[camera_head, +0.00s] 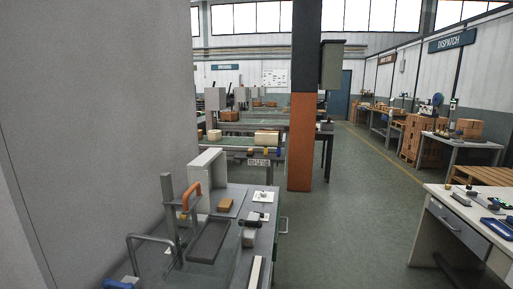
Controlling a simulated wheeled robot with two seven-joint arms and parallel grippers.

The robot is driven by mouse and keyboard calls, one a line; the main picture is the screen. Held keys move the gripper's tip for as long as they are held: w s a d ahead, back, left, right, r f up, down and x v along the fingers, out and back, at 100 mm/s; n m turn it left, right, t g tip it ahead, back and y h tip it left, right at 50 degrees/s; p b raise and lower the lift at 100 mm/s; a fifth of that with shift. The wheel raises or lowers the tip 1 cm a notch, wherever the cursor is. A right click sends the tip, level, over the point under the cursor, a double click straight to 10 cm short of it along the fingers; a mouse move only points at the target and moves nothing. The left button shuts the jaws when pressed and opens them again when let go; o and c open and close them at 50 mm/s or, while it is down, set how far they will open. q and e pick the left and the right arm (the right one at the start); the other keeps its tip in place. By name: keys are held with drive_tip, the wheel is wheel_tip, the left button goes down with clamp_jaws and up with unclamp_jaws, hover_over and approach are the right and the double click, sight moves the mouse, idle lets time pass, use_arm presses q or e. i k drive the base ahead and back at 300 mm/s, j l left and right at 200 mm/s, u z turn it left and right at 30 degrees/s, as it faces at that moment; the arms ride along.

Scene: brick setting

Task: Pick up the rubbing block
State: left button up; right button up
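I cannot tell for sure which thing is the rubbing block. On the near workbench (232,190) a small orange-brown block (225,204) lies on a grey plate. A grey block (249,238) sits near the bench's right edge, to the right of a dark shallow tray (208,241). Several small dark pieces, such as a dark block (461,199), lie on the white table (437,205) at the right. Neither of my grippers is in view.
A metal stand with an orange handle (191,195) rises at the near bench's left, before a pale open box (207,172). A large grey wall (90,130) fills the left. An orange-and-dark pillar (301,140) stands behind the bench. Green floor (345,225) lies clear between bench and white table.

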sight(250, 153)
drive_tip(key=l, duration=0.55)
drive_tip(key=i+l, duration=0.15)
drive_tip(key=l, duration=0.4)
drive_tip(key=i+l+u, duration=0.1)
drive_tip(key=i+l, duration=0.2)
drive_tip(key=i+l+u, duration=0.1)
drive_tip(key=i+l, duration=0.15)
drive_tip(key=l, duration=0.15)
drive_tip(key=i+l+u, duration=0.1)
drive_tip(key=i+l, duration=0.15)
drive_tip(key=l, duration=0.15)
drive_tip(key=i+l, duration=0.25)
drive_tip(key=l, duration=0.15)
drive_tip(key=i+l+u, duration=0.1)
drive_tip(key=i+l, duration=0.35)
drive_tip(key=i, duration=0.25)
drive_tip(key=i+l+u, duration=0.15)
drive_tip(key=i+l, duration=0.3)
drive_tip(key=i, duration=0.25)
drive_tip(key=i+l+u, duration=0.1)
drive_tip(key=i+l, duration=0.45)
drive_tip(key=i, duration=0.15)
